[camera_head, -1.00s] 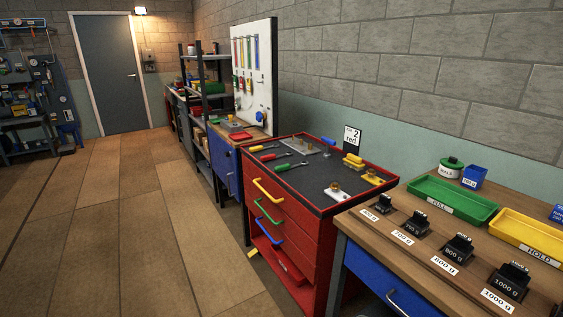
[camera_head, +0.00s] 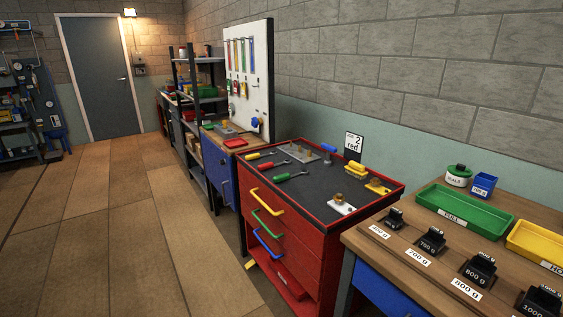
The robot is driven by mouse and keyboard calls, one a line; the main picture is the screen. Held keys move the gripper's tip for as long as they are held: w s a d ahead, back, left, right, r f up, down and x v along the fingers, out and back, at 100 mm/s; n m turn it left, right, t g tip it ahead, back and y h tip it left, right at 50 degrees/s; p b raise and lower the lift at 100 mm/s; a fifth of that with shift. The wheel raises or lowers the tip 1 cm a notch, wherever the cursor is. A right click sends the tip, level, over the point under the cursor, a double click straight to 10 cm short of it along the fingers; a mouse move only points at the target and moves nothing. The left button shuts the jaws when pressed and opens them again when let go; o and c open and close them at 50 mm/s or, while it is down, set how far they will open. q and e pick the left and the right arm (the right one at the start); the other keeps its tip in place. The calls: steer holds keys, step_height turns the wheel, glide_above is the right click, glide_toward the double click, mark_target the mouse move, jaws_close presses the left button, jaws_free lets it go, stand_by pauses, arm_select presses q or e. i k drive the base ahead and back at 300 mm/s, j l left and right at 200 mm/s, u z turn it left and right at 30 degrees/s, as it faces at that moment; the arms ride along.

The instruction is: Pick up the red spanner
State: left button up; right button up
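I cannot clearly pick out a red spanner. A small tool with a red handle (camera_head: 273,164) lies on the dark top of the red cabinet (camera_head: 309,231); it is too small to tell whether it is a spanner. It lies between a tool with a yellow handle (camera_head: 258,154) and one with a green handle (camera_head: 288,177). A sign reading "2 red" (camera_head: 354,146) stands at the back of the cabinet top. Several coloured tools hang on the white board (camera_head: 264,70), too small to name. Neither of my grippers is in view.
A wooden bench (camera_head: 407,262) at right holds black weights (camera_head: 432,239), a green tray (camera_head: 466,210) and a yellow tray (camera_head: 536,242). A shelf (camera_head: 181,104) and a blue bench (camera_head: 219,170) stand beyond the cabinet. The floor (camera_head: 130,225) at left is clear.

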mark_target(267, 165)
steer(key=i+j+z, duration=0.6)
steer(key=i+j, duration=0.25)
steer(key=i+j+z, duration=0.25)
steer(key=j, duration=0.4)
steer(key=i, duration=0.05)
